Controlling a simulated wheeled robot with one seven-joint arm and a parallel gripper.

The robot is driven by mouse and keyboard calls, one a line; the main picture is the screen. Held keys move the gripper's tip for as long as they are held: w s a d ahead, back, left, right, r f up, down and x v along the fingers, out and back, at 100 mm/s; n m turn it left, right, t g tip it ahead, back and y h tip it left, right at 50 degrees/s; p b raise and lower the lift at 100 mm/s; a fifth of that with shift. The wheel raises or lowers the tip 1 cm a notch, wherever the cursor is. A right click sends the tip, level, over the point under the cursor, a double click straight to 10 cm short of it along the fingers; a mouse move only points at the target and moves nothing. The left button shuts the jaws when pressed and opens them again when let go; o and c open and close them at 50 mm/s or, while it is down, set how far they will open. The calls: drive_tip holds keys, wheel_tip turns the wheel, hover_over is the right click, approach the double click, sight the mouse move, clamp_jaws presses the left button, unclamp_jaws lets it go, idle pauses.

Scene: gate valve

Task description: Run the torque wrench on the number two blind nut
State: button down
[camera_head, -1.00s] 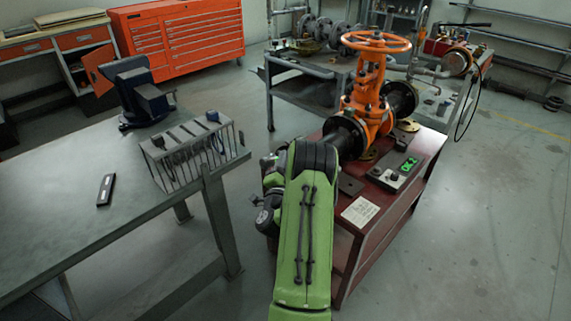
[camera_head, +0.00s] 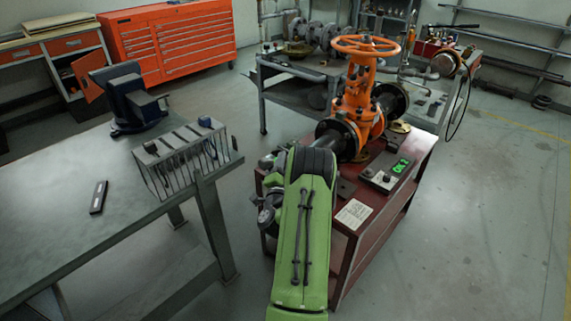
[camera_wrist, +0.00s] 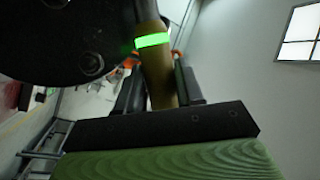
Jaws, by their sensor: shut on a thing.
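In the wrist view my gripper (camera_wrist: 160,88) is shut on the tan handle of the torque wrench (camera_wrist: 158,68), which has a lit green band. The handle runs up past a large dark round plate with bolt heads (camera_wrist: 70,35), seemingly the valve flange. The wrench's working end and any nut under it are hidden, so I cannot tell whether it sits on a nut. In the head view the orange gate valve (camera_head: 357,95) stands on a dark red bench (camera_head: 345,250), with a black flange (camera_head: 340,135) facing my green arm. My gripper is hidden there behind the arm.
A control box (camera_head: 391,175) on the red bench shows green characters, possibly "OK 2". A white card (camera_head: 353,214) lies nearby. At left, a grey table (camera_head: 60,215) holds a slotted rack (camera_head: 185,160) and a vise (camera_head: 132,100). The floor at right is clear.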

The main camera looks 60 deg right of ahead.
drive_tip(key=shift+s+d+r+p, duration=0.1)
drive_tip(key=shift+d+p, duration=0.2)
drive_tip(key=shift+d, duration=0.15)
drive_tip(key=shift+s+d+r+p, duration=0.1)
drive_tip(key=shift+d+p, duration=0.15)
drive_tip(key=shift+d, duration=0.2)
idle(2.3)
drive_tip(key=shift+w+a, duration=0.1)
drive_tip(key=shift+a, duration=0.15)
idle(2.0)
drive_tip(key=a, duration=0.2)
drive_tip(key=w+a, duration=0.1)
drive_tip(key=a, duration=0.1)
drive_tip(key=shift+b, duration=0.3)
idle(0.4)
